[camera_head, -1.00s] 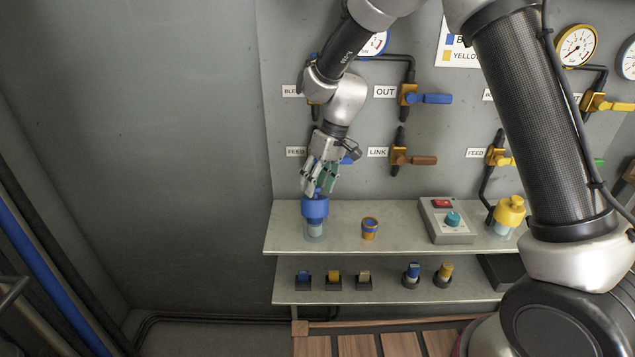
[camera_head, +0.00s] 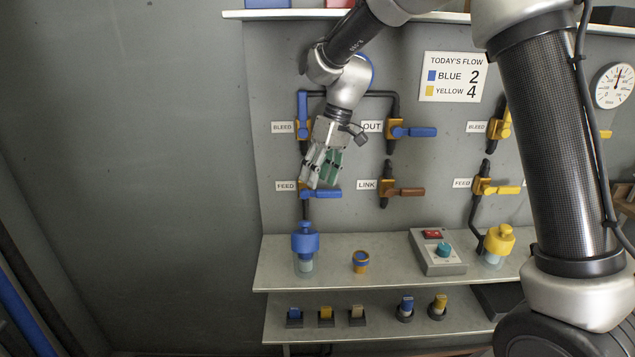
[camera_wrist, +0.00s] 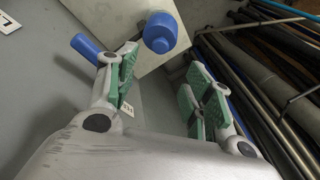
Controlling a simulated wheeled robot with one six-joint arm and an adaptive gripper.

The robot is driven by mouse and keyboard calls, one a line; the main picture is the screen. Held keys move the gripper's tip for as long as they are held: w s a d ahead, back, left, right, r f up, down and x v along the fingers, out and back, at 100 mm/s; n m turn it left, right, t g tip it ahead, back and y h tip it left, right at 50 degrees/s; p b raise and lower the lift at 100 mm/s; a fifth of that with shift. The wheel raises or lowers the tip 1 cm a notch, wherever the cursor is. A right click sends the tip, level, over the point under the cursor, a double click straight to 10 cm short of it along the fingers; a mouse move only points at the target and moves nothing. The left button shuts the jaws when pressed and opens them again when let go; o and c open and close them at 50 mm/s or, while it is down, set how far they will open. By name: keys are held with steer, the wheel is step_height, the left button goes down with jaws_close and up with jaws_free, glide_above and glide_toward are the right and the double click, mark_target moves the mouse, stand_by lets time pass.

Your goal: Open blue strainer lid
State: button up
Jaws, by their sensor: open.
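The blue strainer lid (camera_head: 305,241) sits on a clear strainer bowl (camera_head: 304,264) at the left end of the upper shelf. It has a narrower knob on top. My gripper (camera_head: 321,178) is above the lid and apart from it, in front of the blue feed valve, with its green-padded fingers spread and nothing between them. In the wrist view the blue lid (camera_wrist: 160,33) shows past the left finger of my gripper (camera_wrist: 160,88), near the top.
The blue feed handle (camera_head: 322,193) lies just behind my fingers. On the upper shelf (camera_head: 385,272) stand a small brass and blue ring fitting (camera_head: 361,261), a switch box (camera_head: 437,252) and a yellow strainer lid (camera_head: 498,239). Several small coloured items stand on the lower shelf.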

steer(key=shift+s+a, duration=0.15)
steer(key=shift+a, duration=0.15)
steer(key=c, duration=0.5)
steer(key=shift+n, duration=0.6)
steer(key=s+a, duration=0.3)
steer(key=a, duration=0.1)
steer(key=shift+r, duration=0.35)
jaws_close()
steer(key=n+t+h, duration=0.3)
steer(key=n+h, duration=0.1)
steer(key=n, duration=2.3)
glide_above(307, 240)
steer(key=s, duration=0.2)
step_height(307, 240, down, 3)
steer(key=f, duration=0.3)
steer(key=w+f, duration=0.1)
steer(key=f, duration=0.5)
steer(key=shift+w+f, duration=0.25)
steer(key=shift+f, duration=0.15)
